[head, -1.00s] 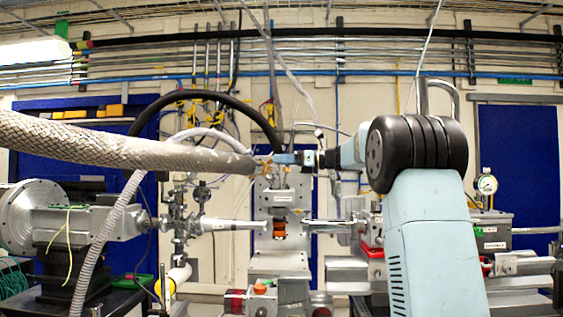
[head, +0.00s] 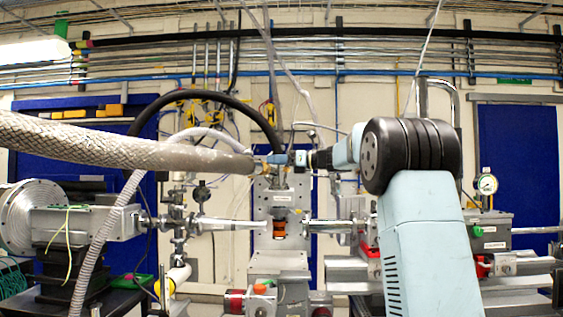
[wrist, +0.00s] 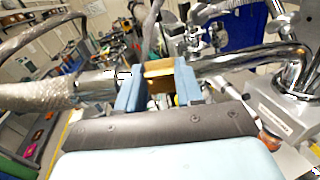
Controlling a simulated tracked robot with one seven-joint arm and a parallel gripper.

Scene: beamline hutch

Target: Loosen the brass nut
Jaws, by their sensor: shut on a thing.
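The brass nut (wrist: 158,72) shows in the wrist view as a gold-coloured block between the two blue fingers of my gripper (wrist: 158,86). The gripper is shut on it, with one finger on each side. The braided hose (wrist: 38,96) comes in from the left, with a silver fitting (wrist: 97,88) beside the left finger. A chrome pipe (wrist: 245,60) leads away to the right. In the head view my gripper (head: 275,159) is at the right end of the hose (head: 110,147), where the fingers largely hide the nut.
A grey upright plate (head: 262,212) with an orange part (head: 279,229) stands below the gripper. Horizontal beam pipes (head: 232,224) run to both sides. A black curved hose (head: 205,94) and a thinner grey ribbed hose (head: 100,240) hang close on the left.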

